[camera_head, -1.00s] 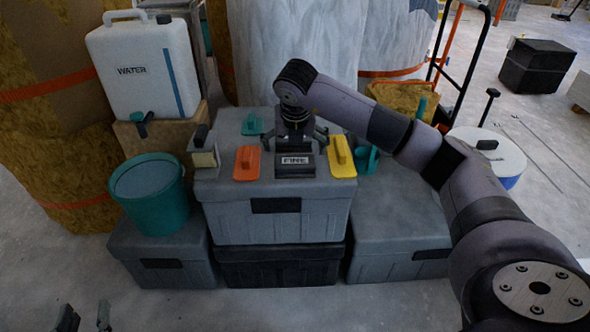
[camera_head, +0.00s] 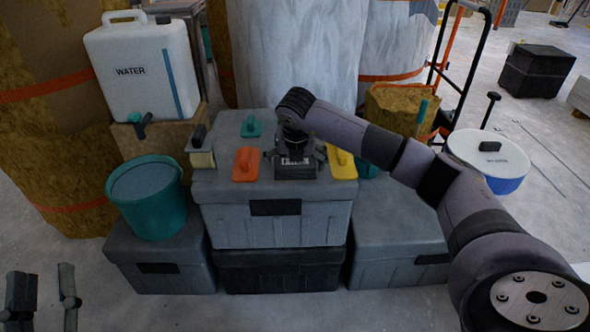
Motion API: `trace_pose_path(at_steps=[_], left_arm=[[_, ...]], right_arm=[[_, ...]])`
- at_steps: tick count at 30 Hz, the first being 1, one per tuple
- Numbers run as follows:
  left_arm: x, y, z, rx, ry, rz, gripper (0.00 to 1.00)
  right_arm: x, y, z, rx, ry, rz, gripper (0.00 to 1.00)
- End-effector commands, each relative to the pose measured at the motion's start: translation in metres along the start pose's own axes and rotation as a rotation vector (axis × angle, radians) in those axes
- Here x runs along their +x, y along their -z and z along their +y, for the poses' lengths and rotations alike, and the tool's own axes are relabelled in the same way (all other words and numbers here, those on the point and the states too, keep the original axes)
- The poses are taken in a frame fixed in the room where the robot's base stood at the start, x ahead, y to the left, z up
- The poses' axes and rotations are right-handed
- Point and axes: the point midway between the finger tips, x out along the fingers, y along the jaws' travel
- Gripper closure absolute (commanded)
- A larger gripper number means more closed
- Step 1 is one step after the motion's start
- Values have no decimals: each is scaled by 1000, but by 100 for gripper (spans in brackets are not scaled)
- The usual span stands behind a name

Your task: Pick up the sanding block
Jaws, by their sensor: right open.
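The dark sanding block (camera_head: 295,171) with a white label lies on top of the grey crate (camera_head: 222,196). My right gripper (camera_head: 294,157) points down over it, with one finger at each side. The fingers look spread apart, and the gripper body hides the rear of the block and part of its label. I cannot tell whether the fingers touch it. My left gripper (camera_head: 44,278) is low at the bottom left, away from the crates, its two fingers apart and nothing between them.
An orange float (camera_head: 247,164) and a yellow float (camera_head: 341,165) flank the block closely. A small teal tool (camera_head: 251,126) lies behind, and a pale block with a dark handle (camera_head: 201,158) at left. A teal bucket (camera_head: 150,212) and water container (camera_head: 142,68) stand left.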

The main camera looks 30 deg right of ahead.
Motion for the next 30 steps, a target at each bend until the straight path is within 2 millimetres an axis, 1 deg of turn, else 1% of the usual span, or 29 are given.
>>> trace_pose_path(at_steps=[7,24,25,30], left_arm=[[0,1,0,0,0,5,63],[0,0,0,0,0,3,63],[0,0,0,0,0,3,63],[0,0,0,-1,0,3,63]], right_arm=[[0,0,0,0,0,0,1],[0,0,0,1,0,-1,39],[0,0,0,1,0,-1,40],[0,-1,0,1,-1,-1,40]])
